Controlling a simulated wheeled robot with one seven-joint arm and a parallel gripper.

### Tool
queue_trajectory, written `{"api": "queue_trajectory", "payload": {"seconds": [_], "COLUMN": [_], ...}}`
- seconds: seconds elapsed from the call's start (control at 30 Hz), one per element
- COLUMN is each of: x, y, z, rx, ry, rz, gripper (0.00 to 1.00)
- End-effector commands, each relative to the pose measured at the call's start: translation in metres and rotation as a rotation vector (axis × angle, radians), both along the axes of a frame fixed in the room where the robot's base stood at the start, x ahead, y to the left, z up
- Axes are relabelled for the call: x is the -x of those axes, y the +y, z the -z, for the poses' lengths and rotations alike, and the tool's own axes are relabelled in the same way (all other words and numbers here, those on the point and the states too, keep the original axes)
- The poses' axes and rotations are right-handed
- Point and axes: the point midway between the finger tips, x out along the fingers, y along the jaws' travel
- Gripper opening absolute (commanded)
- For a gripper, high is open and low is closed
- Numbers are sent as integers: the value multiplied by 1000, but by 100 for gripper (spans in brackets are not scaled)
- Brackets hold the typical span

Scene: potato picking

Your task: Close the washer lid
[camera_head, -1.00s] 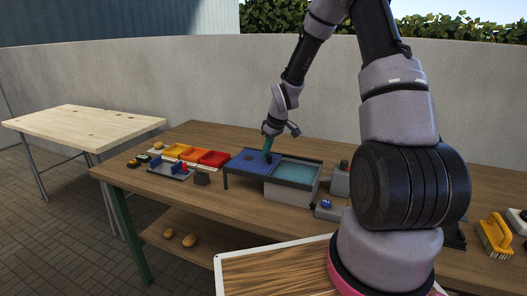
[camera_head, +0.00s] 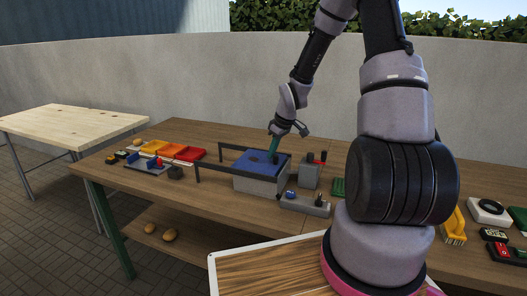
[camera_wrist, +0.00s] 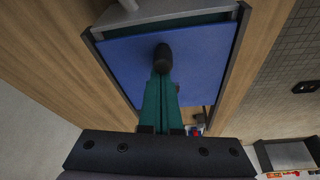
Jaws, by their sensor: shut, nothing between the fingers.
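The washer is a grey box (camera_head: 262,184) on the wooden table, with two dark rails reaching left from it. Its flat blue lid (camera_head: 252,163) lies over the box top between the rails. In the wrist view the blue lid (camera_wrist: 120,62) fills the middle, with a narrow dark green strip (camera_wrist: 175,24) beyond its far edge. My gripper (camera_head: 272,160) points down at the lid, its teal fingers together and empty. In the wrist view the shut fingers (camera_wrist: 162,75) reach a black knob (camera_wrist: 162,56) on the lid; I cannot tell exact contact.
Left of the washer are orange, yellow and red bins (camera_head: 172,150) and a small tray (camera_head: 147,165). A grey block with a red lever (camera_head: 311,174) and a grey control box (camera_head: 305,203) stand right and in front. Potatoes (camera_head: 170,234) lie on the lower shelf.

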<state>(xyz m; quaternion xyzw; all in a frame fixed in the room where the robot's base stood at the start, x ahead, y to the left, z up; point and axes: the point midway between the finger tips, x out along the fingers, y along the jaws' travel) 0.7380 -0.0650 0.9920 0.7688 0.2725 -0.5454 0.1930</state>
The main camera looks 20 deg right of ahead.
Motion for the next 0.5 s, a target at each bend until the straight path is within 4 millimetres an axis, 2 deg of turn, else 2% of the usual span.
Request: {"api": "queue_trajectory", "payload": {"seconds": [0.1,0.5], "x": [5,9], "y": [-7,-12], "z": [0,2], "rx": [0,2], "ry": [1,7], "rz": [1,4], "gripper": [0,0]}}
